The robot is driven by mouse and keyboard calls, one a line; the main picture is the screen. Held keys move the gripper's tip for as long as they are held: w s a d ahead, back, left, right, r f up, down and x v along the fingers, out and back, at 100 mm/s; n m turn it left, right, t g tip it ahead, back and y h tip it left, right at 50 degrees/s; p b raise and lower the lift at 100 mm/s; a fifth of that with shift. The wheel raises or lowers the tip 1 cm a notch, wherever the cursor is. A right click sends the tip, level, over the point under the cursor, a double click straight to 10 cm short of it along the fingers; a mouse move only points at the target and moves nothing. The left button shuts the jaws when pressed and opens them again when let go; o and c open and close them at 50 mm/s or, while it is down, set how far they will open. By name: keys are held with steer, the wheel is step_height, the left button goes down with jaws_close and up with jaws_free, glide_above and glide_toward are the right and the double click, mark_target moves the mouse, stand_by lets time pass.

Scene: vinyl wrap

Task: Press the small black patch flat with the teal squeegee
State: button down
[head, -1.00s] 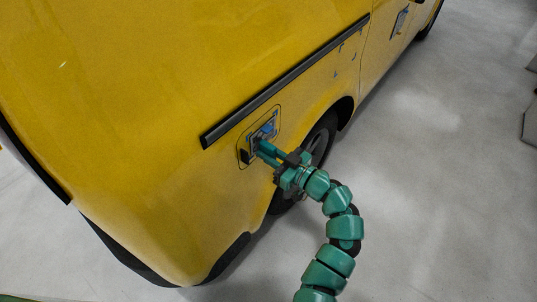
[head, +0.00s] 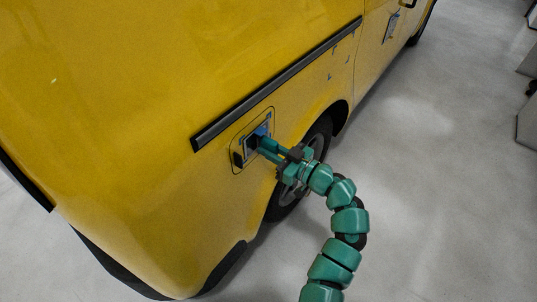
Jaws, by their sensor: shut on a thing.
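My gripper (head: 284,156) is shut on the teal squeegee (head: 268,146), which points left and up at the yellow van's side. The squeegee's front end is at a small framed recess (head: 262,131) with blue and grey parts; I cannot tell whether it touches. A small dark shape (head: 253,142) shows at the squeegee's tip; whether it is the black patch or the squeegee's edge is unclear. A black piece (head: 237,159) sits at the recess's lower left. The gripper and squeegee cover part of the recess.
The yellow van (head: 130,130) fills the left side. A dark rail (head: 275,86) runs above the recess, and a wheel (head: 318,142) is behind my gripper. Another small panel (head: 391,27) is farther along the van. The grey floor (head: 430,200) at right is clear.

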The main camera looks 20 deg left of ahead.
steer(key=shift+w+d+f, duration=0.1)
steer(key=shift+w+d, duration=0.05)
steer(key=shift+w, duration=0.3)
steer(key=shift+w+b, duration=0.15)
steer(key=shift+b, duration=0.25)
steer(key=shift+w+d+b, duration=0.3)
steer(key=shift+w+b, duration=0.35)
steer(key=shift+b, duration=0.1)
steer(key=shift+w+d, duration=0.1)
steer(key=shift+w, duration=0.15)
steer(key=shift+w+b, duration=0.15)
steer(key=shift+b, duration=0.3)
